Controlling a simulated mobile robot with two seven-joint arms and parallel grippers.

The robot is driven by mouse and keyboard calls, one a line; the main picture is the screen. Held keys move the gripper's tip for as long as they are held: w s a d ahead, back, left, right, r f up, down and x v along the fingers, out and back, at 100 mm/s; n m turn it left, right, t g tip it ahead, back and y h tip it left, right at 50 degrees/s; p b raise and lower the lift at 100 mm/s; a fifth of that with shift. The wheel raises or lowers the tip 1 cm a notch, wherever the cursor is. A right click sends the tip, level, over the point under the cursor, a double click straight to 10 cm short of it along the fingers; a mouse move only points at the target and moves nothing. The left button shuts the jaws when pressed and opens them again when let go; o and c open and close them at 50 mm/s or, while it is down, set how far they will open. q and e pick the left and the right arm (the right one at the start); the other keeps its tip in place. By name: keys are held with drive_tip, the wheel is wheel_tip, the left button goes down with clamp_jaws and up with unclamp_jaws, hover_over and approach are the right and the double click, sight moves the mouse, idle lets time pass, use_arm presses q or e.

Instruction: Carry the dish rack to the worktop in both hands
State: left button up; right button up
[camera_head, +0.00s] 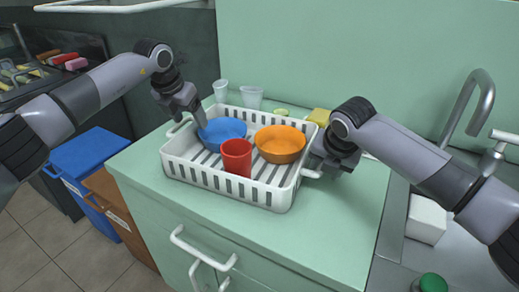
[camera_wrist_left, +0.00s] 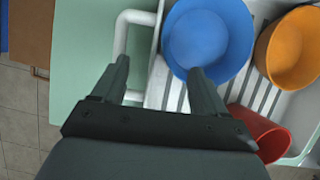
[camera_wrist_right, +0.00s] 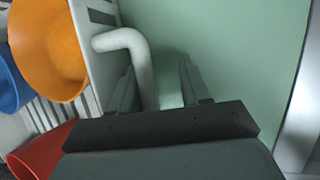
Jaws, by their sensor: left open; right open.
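The white dish rack (camera_head: 222,183) stands on the light green worktop (camera_head: 330,222). It holds a blue bowl (camera_head: 222,130), an orange bowl (camera_head: 281,145) and a red cup (camera_head: 236,157). My left gripper (camera_head: 198,118) is open above the rack's left end. In the left wrist view its fingers (camera_wrist_left: 160,75) lie either side of the rack's left wall, one near the left handle (camera_wrist_left: 122,35), the other by the blue bowl. My right gripper (camera_head: 318,168) is open at the right end. In the right wrist view the right handle (camera_wrist_right: 128,42) runs beside its left finger (camera_wrist_right: 160,80); contact is unclear.
Behind the rack stand clear cups (camera_head: 251,97) and a yellow sponge (camera_head: 320,116) against the green wall. A sink with a tap (camera_head: 470,105) and a white box (camera_head: 426,218) are at right. Blue (camera_head: 85,160) and brown bins stand at left. The worktop's front right is clear.

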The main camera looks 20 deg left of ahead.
use_arm(q)
drive_tip(key=v, duration=0.9)
drive_tip(key=shift+r, duration=0.35)
drive_tip(key=shift+s, duration=0.15)
use_arm(e)
drive_tip(key=o, duration=0.4)
drive_tip(key=shift+r, duration=0.1)
drive_tip(key=v, duration=1.2)
use_arm(q)
drive_tip(key=p+v, duration=0.4)
drive_tip(key=v, duration=0.3)
drive_tip(key=shift+r, duration=0.3)
use_arm(e)
drive_tip(key=shift+r, duration=2.1)
